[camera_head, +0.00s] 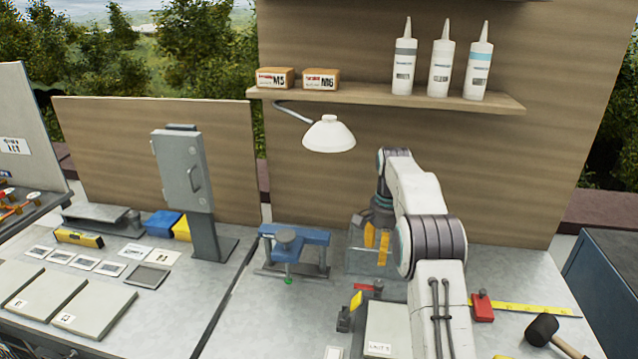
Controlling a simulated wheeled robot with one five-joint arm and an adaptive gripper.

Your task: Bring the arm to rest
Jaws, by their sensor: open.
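My white and grey arm rises from the bottom right, bends at the elbow and reaches away over the workbench (480,262). Its end turns down, and my gripper (374,222) points at the bench at the far side, just in front of the wooden back panel. The gripper is open, and I see nothing held in it. It is over or beside a grey open holder (357,263) with yellow-orange pieces by it. My arm partly hides the holder, so I cannot tell whether they touch.
A blue clamp-like fixture (293,244) stands left of the gripper. A white lamp (329,135) hangs above, below a shelf (420,98) with bottles and boxes. A grey cabinet post (184,172) stands further left. A red-headed tool (482,307), yellow tape (535,309) and mallet (543,331) lie right.

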